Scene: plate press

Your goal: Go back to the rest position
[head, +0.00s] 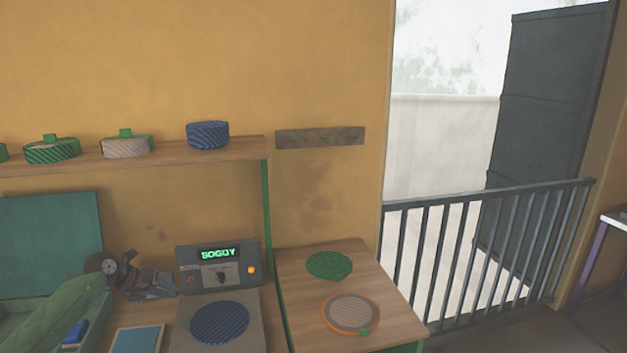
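My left arm comes in from the lower left, and its gripper (155,287) hovers over the wooden bench, left of the press's control box. I cannot make out whether its fingers are open or shut, and I see nothing clearly held in it. The press's grey control box (205,277) has a lit green display reading "SOGGY", a dark knob and an orange button. A blue striped disc (219,323) lies on the grey plate (254,335) in front of the box. My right gripper is not in view.
Right of the press, a wooden table (385,305) holds a green disc (330,265) and a grey disc with an orange rim (351,314). A shelf (235,151) above holds several round containers. A teal-topped tray (137,340) lies at the front. A metal railing (490,245) closes the doorway.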

